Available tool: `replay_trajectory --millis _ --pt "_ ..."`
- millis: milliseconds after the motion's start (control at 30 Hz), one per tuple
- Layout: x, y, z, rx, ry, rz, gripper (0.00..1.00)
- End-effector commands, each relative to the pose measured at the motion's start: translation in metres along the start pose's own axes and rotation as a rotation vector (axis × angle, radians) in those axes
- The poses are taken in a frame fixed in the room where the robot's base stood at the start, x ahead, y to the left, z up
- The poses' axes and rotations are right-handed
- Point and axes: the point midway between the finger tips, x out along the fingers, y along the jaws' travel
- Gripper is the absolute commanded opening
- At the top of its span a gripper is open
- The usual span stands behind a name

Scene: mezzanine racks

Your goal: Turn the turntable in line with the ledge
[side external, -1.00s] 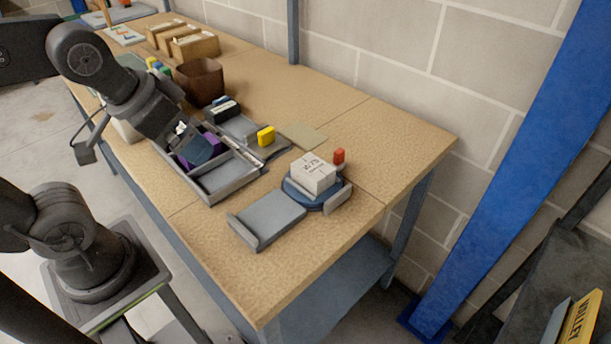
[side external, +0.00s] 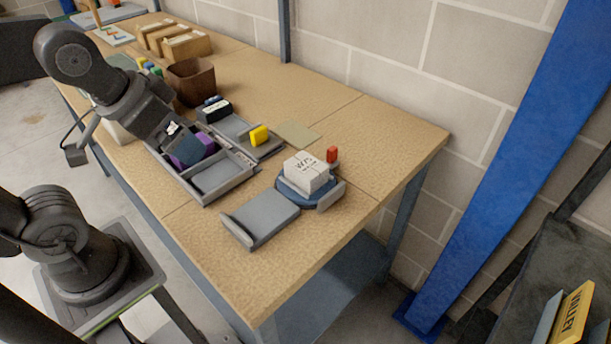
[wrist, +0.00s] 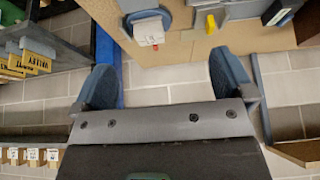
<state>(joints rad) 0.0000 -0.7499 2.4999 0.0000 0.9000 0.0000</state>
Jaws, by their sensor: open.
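The turntable (side external: 291,196) is a low blue disc near the right end of the bench, with a white lettered box (side external: 305,170) on top and a small grey upright plate at its edge. The grey ledge (side external: 262,217) is a flat slab just left of it, with a raised lip at its far-left end. A red peg (side external: 332,154) stands behind the box. In the wrist view the turntable (wrist: 146,14) is at the top, beyond my fingers. My gripper (wrist: 166,85) is open and empty, its blue fingers wide apart. In the side view it hangs over the grey tray, away from the turntable.
A grey compartment tray (side external: 222,188) holds a purple item. Beside it are a yellow block (side external: 259,136), a black box (side external: 213,109) and a brown bin (side external: 191,82). A flat tan pad (side external: 297,135) lies behind. The bench's front right (side external: 250,275) is clear.

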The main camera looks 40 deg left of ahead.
Motion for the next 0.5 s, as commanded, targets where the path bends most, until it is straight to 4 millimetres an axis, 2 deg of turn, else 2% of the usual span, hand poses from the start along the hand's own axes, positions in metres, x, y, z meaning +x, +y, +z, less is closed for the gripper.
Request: replay_trajectory --millis 67,167,267,367,500 --pt "0.0 0.0 0.0 0.0 0.0 0.0 1.0" --pt "0.0 0.0 -0.003 0.0 -0.003 0.0 0.9" --pt "-0.002 0.001 -0.016 0.0 -0.022 0.002 0.81" --pt "-0.002 0.003 -0.043 -0.001 -0.062 0.005 0.71" --pt "0.007 0.008 -0.093 -0.001 -0.137 0.009 0.58"
